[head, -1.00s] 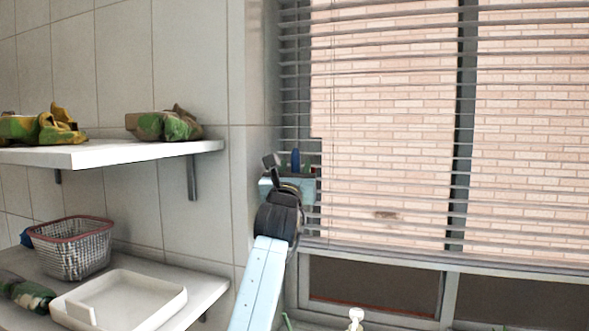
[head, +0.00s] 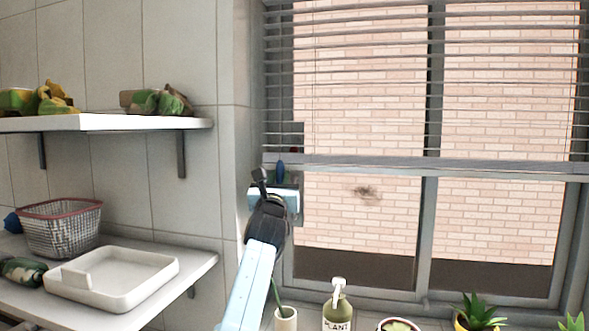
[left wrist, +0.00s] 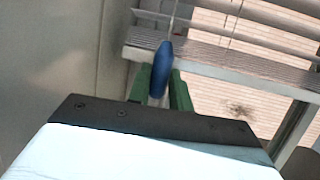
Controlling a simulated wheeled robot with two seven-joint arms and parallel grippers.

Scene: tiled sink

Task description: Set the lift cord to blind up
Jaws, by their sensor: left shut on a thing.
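The window blind (head: 350,75) hangs partly raised. Its slats cover the upper window and its bottom rail (head: 430,168) lies level across the middle. The lift cord's blue pull (head: 280,169) is by the left edge of the window, just below the rail in the head view. In the left wrist view the blue pull (left wrist: 161,68) stands between two green fingers, with a thin cord rising from it. My left gripper (head: 284,181) is shut on this pull; the fingers (left wrist: 163,88) partly hide its lower end. My right gripper is in neither view.
A soap bottle (head: 338,310), a small pot (head: 286,320) and plants (head: 476,308) line the sill below. At left are a shelf (head: 100,124), a wire basket (head: 62,230) and a white tray (head: 115,285). The wall is close on the left.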

